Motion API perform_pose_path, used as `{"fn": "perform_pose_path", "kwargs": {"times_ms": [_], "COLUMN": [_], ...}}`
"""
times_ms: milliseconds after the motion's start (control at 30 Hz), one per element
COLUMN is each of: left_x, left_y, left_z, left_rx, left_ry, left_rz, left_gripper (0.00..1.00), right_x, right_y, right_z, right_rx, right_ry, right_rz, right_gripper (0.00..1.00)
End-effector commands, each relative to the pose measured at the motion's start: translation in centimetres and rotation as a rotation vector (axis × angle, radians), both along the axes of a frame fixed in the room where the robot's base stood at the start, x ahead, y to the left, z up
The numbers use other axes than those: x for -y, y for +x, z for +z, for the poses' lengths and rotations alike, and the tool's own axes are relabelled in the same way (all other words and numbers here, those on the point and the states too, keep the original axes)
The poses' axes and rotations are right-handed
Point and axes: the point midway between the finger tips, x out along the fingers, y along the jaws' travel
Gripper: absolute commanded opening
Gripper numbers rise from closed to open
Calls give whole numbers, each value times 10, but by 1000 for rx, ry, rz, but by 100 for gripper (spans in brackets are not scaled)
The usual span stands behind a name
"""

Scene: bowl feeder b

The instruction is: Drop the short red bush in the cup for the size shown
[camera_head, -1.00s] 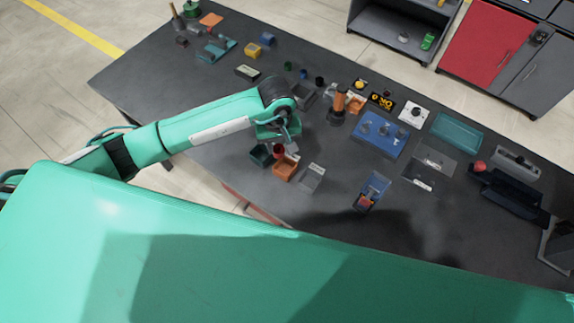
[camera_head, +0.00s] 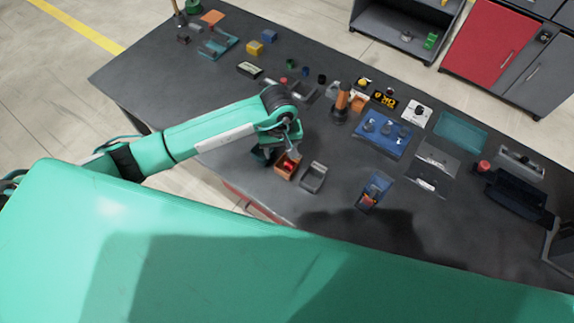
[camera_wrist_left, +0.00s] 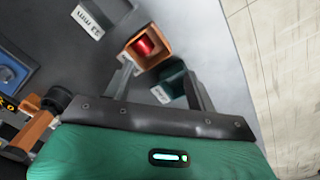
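The red bush (camera_wrist_left: 145,43) lies inside the orange cup (camera_wrist_left: 137,34), and both also show in the head view, the bush (camera_head: 291,161) and the cup (camera_head: 286,170). My left gripper (camera_wrist_left: 160,72) is open and empty, its two fingers apart beside the cup; in the head view it (camera_head: 284,146) hangs just above the cups. A grey cup (camera_head: 313,178) stands to the right, with a label that seems to read 33 mm in the wrist view. A dark teal cup (camera_wrist_left: 174,79) is partly hidden by my finger; its label is unclear. My right gripper is out of view.
A black display with yellow characters (camera_head: 383,99) stands behind, too small to read. An orange-brown post (camera_head: 342,100) and a blue tray (camera_head: 383,135) stand to the right of the gripper. A blue fixture (camera_head: 375,188) is farther right. Small parts lie at the back left.

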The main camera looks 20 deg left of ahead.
Motion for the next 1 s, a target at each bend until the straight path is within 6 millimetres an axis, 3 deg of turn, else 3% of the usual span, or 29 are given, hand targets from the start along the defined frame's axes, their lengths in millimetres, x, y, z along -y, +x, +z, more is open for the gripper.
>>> {"fn": "perform_pose_path", "kwargs": {"times_ms": [267, 700, 1000], "left_x": [0, 0, 0], "left_y": [2, 2, 1], "left_z": [12, 97, 133], "left_rx": [5, 6, 2], "left_ry": [-1, 1, 1], "left_rz": [-1, 0, 1], "left_gripper": [57, 57, 57], "right_x": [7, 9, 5], "right_y": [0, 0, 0], "right_z": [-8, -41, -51], "right_rx": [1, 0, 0], "right_ry": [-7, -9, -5], "right_rz": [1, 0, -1], "right_gripper": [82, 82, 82]}}
